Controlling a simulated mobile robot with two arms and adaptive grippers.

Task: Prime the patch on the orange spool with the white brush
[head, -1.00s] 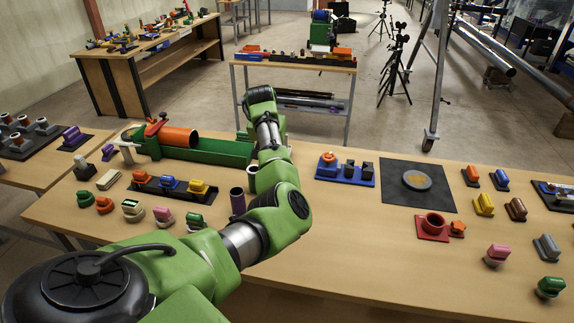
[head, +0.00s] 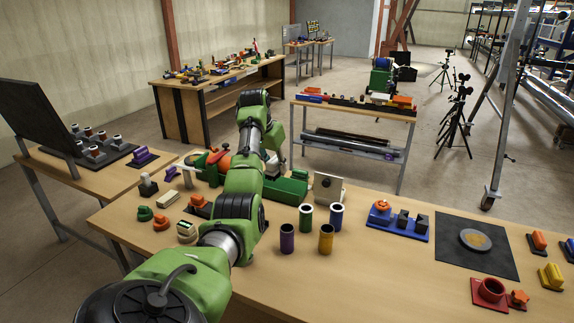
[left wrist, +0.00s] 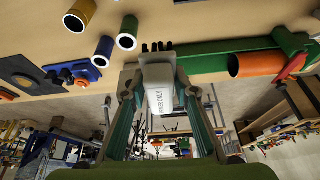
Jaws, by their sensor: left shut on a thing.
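The patch cannot be made out. My right gripper is not in view.
Upright purple (head: 287,239), yellow (head: 326,239), green (head: 306,218) and blue (head: 336,217) tubes stand right of my arm. A grey plate (head: 327,186) stands behind them. A blue tray (head: 399,224) and a black mat (head: 470,259) lie farther right. Bare tabletop lies in front of the tubes.

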